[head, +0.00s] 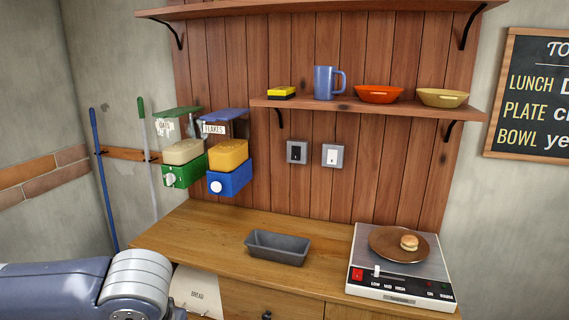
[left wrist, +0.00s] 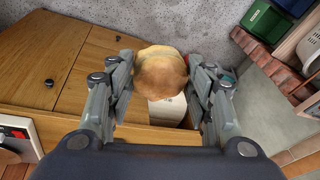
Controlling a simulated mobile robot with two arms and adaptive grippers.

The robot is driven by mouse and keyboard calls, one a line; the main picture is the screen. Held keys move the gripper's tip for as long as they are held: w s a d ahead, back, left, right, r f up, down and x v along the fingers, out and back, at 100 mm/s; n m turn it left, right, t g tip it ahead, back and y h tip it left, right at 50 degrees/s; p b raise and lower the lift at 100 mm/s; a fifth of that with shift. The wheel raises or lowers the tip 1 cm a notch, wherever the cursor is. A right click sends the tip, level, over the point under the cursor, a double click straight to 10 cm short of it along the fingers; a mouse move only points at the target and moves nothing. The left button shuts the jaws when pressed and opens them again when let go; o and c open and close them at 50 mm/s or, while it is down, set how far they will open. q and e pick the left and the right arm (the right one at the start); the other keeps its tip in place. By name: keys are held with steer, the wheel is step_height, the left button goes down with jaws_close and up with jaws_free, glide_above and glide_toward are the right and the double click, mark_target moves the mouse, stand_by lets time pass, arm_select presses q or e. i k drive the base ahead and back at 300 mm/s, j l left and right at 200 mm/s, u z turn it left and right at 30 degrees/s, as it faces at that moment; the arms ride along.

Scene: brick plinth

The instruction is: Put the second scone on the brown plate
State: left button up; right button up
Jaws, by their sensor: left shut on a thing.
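The brown plate (head: 385,253) lies on a white and black appliance with one scone (head: 409,242) on its right part. My left gripper (left wrist: 161,75) is shut on a second round, golden-brown scone (left wrist: 160,68), held between its two fingers in the left wrist view. In the head view only my left arm shows at the lower left; its gripper and the held scone are out of that frame. The held scone is well apart from the plate. My right gripper is in neither view.
The appliance (head: 400,291) with sliders stands at the counter's right end. A grey loaf tin (head: 278,248) sits mid-counter. Green (head: 183,170) and blue (head: 230,182) dispensers hang above the left side. A shelf (head: 370,106) holds a mug, bowls and a sponge. Bare wood lies left of the tin.

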mark_target(388, 244)
steer(key=z, duration=0.5)
steer(key=i+z, duration=0.5)
steer(key=i+j+z, duration=0.25)
steer(key=i+z, duration=0.2)
steer(key=i, duration=0.3)
steer(key=i+j, duration=0.2)
steer(key=i, duration=0.15)
